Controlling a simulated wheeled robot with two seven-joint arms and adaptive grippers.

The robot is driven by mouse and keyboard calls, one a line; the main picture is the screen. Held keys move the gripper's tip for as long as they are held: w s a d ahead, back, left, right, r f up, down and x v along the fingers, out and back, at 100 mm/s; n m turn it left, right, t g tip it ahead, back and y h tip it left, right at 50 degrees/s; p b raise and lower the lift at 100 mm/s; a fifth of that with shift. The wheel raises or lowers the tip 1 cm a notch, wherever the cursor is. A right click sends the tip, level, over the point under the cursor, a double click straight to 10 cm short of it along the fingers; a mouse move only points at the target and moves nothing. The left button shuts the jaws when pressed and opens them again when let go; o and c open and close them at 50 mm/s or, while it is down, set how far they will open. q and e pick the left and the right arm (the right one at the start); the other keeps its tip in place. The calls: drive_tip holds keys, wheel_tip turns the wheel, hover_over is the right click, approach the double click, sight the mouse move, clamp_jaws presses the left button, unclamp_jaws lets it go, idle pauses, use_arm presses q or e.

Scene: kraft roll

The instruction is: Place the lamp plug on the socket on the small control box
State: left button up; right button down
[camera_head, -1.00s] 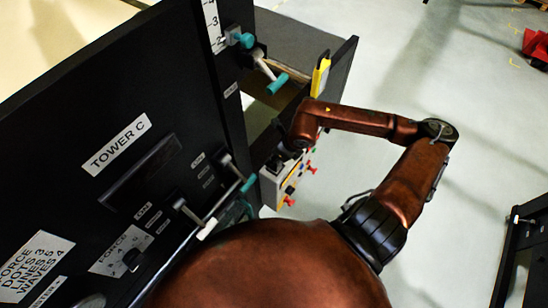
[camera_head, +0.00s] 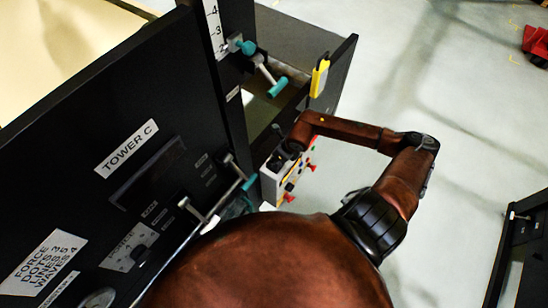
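The small control box (camera_head: 270,187) is pale grey with red knobs and dark parts. It sits at the lower edge of the black panel, right of the picture's middle. My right arm reaches in from the right, and its dark gripper (camera_head: 281,160) is at the top of the box. The wrist and its small size hide the fingers, so I cannot tell if they are open or shut or touch the box. I cannot make out the lamp plug or the socket. My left gripper is not in view.
A black panel labelled TOWER C (camera_head: 126,146) fills the left, with teal-tipped levers (camera_head: 277,87) sticking out. A yellow device (camera_head: 320,77) hangs on the panel edge above my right wrist. Open floor (camera_head: 460,130) lies to the right. A dark frame (camera_head: 510,250) stands at lower right.

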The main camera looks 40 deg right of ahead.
drive_tip(key=c, duration=1.9)
unclamp_jaws()
drive_tip(key=shift+f, duration=0.2)
drive_tip(key=shift+c, duration=0.2)
drive_tip(key=o, duration=0.5)
drive_tip(key=shift+r, duration=0.1)
drive_tip(key=shift+r, duration=0.1)
drive_tip(key=shift+d+r, duration=0.1)
drive_tip(key=shift+r, duration=0.2)
drive_tip(key=shift+b+v, duration=1.55)
drive_tip(key=shift+v, duration=4.2)
drive_tip(key=shift+s, duration=0.1)
